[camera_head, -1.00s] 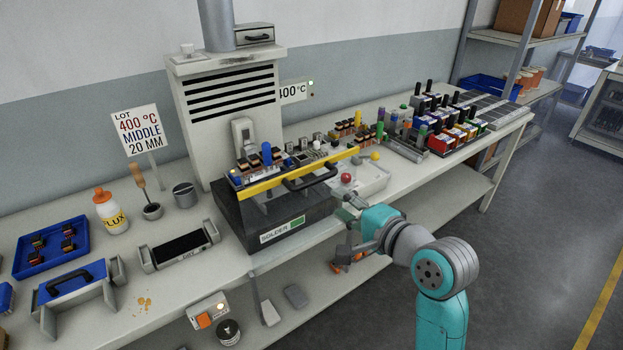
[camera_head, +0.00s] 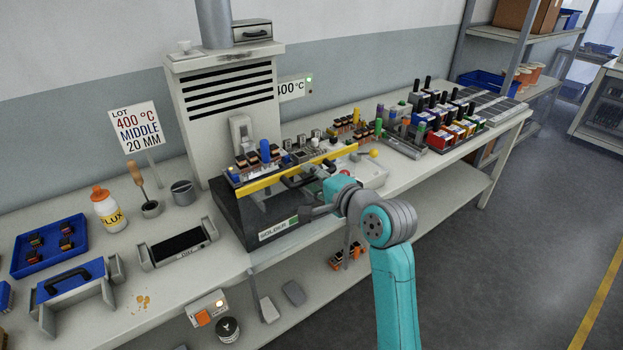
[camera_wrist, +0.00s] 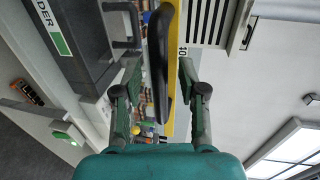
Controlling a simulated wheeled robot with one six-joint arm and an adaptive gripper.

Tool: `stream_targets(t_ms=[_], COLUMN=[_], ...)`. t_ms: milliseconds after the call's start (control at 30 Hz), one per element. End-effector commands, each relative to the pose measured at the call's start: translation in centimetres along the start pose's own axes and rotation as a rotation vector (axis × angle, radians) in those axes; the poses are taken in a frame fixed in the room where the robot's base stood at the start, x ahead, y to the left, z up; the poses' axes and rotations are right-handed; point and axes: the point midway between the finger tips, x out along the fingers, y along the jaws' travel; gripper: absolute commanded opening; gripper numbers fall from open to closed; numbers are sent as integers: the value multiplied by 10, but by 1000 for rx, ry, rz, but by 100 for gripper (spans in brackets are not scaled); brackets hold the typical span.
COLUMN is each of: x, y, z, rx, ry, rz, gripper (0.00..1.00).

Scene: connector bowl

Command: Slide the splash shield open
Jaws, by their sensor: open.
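The splash shield (camera_head: 268,183) is a dark see-through panel with a yellow top bar, standing at the front of the solder station (camera_head: 240,222). Its black handle (camera_wrist: 164,62) sits on the yellow bar, which also shows in the wrist view (camera_wrist: 171,124). My gripper (camera_head: 309,194) is at the right part of the shield, by the handle. In the wrist view my gripper (camera_wrist: 159,72) is open, with one finger on each side of the handle and bar. I cannot tell whether either finger touches. In the head view my arm partly hides the handle and the shield's right end.
Several components stand behind the yellow bar. A sign reading 400 °C, MIDDLE, 20 MM (camera_head: 134,128) stands at left. A flux bottle (camera_head: 106,212), a blue tray (camera_head: 50,247) and a DIRT-like labelled dark tray (camera_head: 178,244) are on the bench. Coloured bins (camera_head: 455,128) stand at right.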

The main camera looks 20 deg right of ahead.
Motion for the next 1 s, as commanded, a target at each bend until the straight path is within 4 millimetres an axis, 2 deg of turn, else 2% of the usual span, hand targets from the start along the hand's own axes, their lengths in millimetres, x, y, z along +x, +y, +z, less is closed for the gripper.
stream_targets(t_ms=[300, 333, 467, 500, 833, 1000], x=[3, 3, 3, 3, 3, 8], y=[0, 0, 0, 0, 4, 26], z=[0, 0, 0, 0, 0, 0], rx=[0, 0, 0, 0, 1, 2], ry=[0, 0, 0, 0, 0, -1], rz=[1, 1, 1, 1, 2, 5], gripper=[41, 36, 4, 0, 0, 0])
